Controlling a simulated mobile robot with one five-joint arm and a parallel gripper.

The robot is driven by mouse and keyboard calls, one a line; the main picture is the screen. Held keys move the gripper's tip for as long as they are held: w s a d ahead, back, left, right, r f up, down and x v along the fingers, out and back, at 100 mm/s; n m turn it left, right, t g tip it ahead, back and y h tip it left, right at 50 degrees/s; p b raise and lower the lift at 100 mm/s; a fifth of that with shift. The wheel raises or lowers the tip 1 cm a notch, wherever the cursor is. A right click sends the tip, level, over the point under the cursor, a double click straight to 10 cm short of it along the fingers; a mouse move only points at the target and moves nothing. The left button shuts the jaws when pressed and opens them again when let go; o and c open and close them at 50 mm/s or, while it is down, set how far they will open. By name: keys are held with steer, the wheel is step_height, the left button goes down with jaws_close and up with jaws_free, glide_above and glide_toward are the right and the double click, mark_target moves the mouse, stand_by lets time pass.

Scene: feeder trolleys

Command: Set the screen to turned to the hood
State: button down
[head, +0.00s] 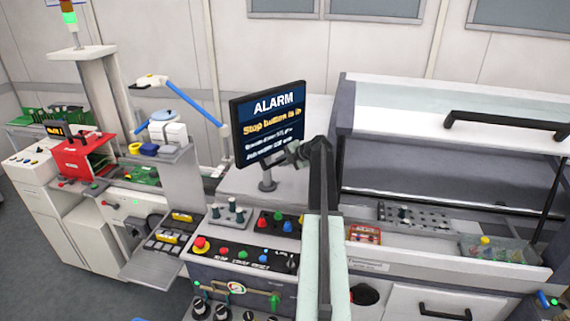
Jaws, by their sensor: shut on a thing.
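The screen (268,112) is a dark panel on a short post, standing on the light top in the middle of the head view. Its lit face is turned toward me and reads "ALARM" and "Stop button is in", with smaller lines below. My gripper (290,155) is at the screen's lower right edge, shut on it. My arm reaches up from the bottom and hides part of what lies behind it. The hood (400,95), pale with a see-through front and a black handle, stands to the right of the screen.
Below the screen is a panel with a red stop button (201,245) on a yellow base, coloured buttons and knobs. A blue-armed lamp (195,103) and a red box (85,155) stand to the left. Small parts lie under the hood. Grey floor shows at lower left.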

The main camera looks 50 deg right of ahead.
steer(key=shift+d, duration=0.1)
stand_by(0.7)
steer(key=c, duration=1.6)
jaws_free()
steer(key=shift+o, duration=1)
steer(key=shift+w+f, duration=0.15)
steer(key=shift+s+r+p, duration=0.25)
steer(key=shift+r+p, duration=0.05)
steer(key=p+v, duration=0.6)
steer(key=v, duration=0.5)
steer(key=shift+s+p, duration=0.2)
steer(key=shift+p, duration=0.15)
